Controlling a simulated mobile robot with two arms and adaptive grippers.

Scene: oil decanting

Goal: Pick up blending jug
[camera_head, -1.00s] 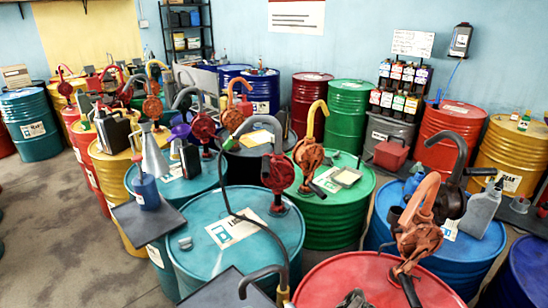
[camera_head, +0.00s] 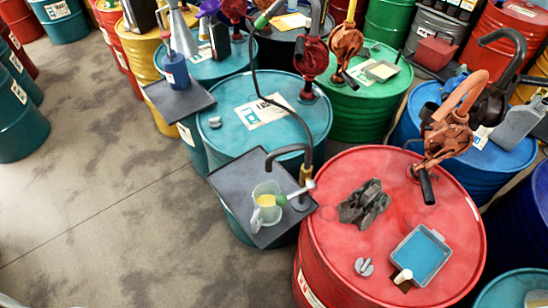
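A clear jug with yellow liquid in it (camera_head: 266,207) stands upright on a dark square tray (camera_head: 231,176) in the head view, low and near the middle. Its handle faces the lower left. I take this to be the blending jug. Neither of my grippers shows in the view.
A red drum (camera_head: 340,206) stands right of the tray, with a dark crumpled cloth or glove (camera_head: 364,203) and a blue-filled tray (camera_head: 421,255) on top. A teal drum (camera_head: 215,139) with a black hose stands behind. Bare floor (camera_head: 110,200) lies open at left.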

